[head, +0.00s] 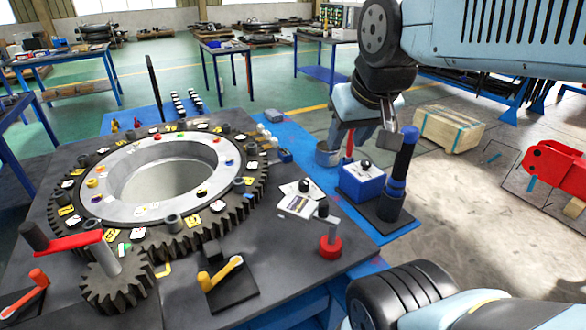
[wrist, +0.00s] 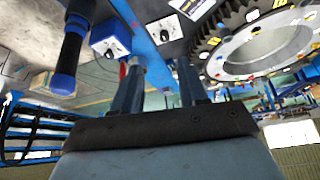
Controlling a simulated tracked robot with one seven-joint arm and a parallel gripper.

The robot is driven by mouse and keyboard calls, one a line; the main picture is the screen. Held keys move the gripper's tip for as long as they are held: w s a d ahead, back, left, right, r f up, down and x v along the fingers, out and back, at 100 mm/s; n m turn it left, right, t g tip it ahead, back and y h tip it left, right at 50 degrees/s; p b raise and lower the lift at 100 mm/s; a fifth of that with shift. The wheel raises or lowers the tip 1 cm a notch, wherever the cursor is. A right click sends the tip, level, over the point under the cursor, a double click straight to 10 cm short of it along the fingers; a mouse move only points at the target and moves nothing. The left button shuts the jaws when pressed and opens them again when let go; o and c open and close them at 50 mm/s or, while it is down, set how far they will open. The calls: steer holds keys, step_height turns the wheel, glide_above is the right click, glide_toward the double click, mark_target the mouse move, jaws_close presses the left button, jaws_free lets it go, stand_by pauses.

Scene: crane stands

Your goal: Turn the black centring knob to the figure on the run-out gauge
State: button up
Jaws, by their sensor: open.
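A blue box (head: 362,185) with a white top carries a small black knob (head: 366,164); it stands at the right side of the dark table. In the wrist view the blue box (wrist: 103,32) is at the upper left, with its black knob (wrist: 109,53) in plain sight. A second small black knob (head: 304,186) sits on a white plate beside printed cards. I cannot tell which knob is the centring one, and I can read no gauge figure. My gripper (wrist: 160,64) is open and empty, above and behind the blue box, touching neither knob.
A dark post with a blue collar (head: 398,182) stands just right of the box. A large toothed ring (head: 205,228) fills the table's left. A red-based lever (head: 330,246) and yellow-handled lever (head: 220,273) stand nearer. A metal cup (head: 327,155) is behind the box.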

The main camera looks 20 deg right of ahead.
steer(key=shift+w, duration=0.15)
steer(key=shift+o, duration=1.3)
steer(key=shift+w+a, duration=0.1)
steer(key=shift+o, duration=0.2)
steer(key=shift+w, duration=0.3)
steer(key=n+g+h, duration=0.4)
steer(key=n+g, duration=0.4)
steer(key=n, duration=0.5)
glide_above(303, 181)
steer(key=w+a, duration=0.2)
steer(key=a, duration=0.3)
step_height(303, 181, down, 12)
steer(key=x, duration=1.4)
steer(key=shift+w, duration=0.45)
steer(key=shift+c, duration=0.2)
